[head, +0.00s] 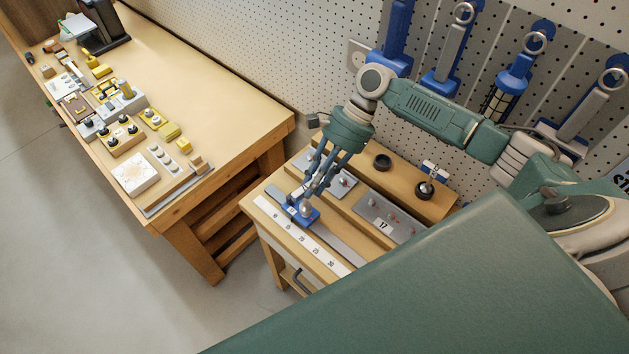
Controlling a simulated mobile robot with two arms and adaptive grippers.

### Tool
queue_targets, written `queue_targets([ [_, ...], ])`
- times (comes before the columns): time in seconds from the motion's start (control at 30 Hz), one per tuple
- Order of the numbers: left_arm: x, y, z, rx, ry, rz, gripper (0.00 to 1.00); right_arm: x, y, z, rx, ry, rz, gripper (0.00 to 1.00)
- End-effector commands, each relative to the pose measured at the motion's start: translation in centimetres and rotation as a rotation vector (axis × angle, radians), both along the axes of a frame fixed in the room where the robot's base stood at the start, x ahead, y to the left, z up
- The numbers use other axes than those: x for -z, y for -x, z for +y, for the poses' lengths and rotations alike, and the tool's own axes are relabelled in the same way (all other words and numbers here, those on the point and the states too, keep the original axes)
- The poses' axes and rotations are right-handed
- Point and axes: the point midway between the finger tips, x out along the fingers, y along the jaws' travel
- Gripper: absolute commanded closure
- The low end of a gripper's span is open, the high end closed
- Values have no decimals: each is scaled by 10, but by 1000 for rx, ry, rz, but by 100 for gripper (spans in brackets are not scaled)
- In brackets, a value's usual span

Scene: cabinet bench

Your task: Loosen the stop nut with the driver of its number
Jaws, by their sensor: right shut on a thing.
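My right gripper (310,192) points down over the small bench, its fingers shut on a slim driver that they mostly hide. Just below is the blue stop (297,220) on a metal rail, with a small grey rounded part on top. I cannot tell whether the driver touches the nut, and the nut's number is not readable. A second driver (427,187) with a blue-and-white tag stands in a holder on the rear wooden block. The black ring holder (382,162) beside it is empty. My left gripper is out of view.
A numbered white scale (300,240) runs along the rail. A grey plate marked 17 (390,218) lies behind it. Blue-handled tools (512,80) hang on the pegboard (290,60). A long workbench (215,95) with small fixtures stands left. My own green body covers the front right.

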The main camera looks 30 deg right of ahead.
Motion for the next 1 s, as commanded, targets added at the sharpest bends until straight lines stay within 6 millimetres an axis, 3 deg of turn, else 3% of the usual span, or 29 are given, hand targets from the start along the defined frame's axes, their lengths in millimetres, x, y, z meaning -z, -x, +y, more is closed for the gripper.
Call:
queue_targets([
  [1.0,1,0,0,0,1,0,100,15,0,1,0,-1,-1,100],
])
